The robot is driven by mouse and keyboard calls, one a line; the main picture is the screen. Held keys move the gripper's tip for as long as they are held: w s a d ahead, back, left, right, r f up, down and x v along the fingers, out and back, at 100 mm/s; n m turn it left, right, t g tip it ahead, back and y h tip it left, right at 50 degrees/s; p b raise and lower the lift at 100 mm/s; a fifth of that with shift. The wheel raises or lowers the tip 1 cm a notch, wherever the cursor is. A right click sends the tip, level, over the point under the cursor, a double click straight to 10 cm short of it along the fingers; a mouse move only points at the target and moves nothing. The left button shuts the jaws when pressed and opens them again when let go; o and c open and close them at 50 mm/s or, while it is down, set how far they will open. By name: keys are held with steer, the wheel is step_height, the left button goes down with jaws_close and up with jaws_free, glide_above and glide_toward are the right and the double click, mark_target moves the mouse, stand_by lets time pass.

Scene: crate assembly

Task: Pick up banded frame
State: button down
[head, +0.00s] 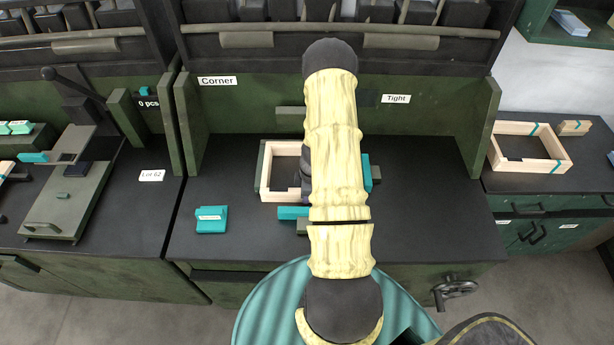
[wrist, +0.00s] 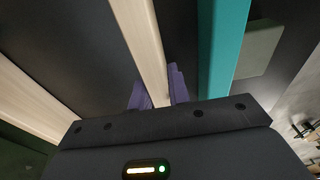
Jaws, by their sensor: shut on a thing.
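A pale wooden frame (head: 267,178) lies on the middle workbench, its right part hidden behind my arm. In the wrist view one pale bar of it (wrist: 138,35) runs between the purple fingers of my gripper (wrist: 158,92). The fingers are shut on this bar, one on each side. No band shows on the visible part of this frame. Another pale frame with teal bands (head: 530,168) rests on the right-hand bench, apart from my gripper.
A teal bar (wrist: 222,45) runs beside the held bar. Teal blocks (head: 292,212) stand close around the frame. A teal labelled piece (head: 211,219) lies to its left. Green side walls (head: 190,125) bound the bench. Its right part is clear.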

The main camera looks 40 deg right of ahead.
steer(key=shift+r, duration=0.1)
step_height(320, 180, up, 7)
steer(key=p, duration=0.4)
steer(key=shift+r, duration=0.15)
steer(key=s+a+p, duration=0.4)
steer(key=s+a, duration=0.6)
steer(key=s, duration=0.4)
steer(key=shift+s+a+f, duration=0.2)
steer(key=shift+a, duration=0.2)
stand_by(0.4)
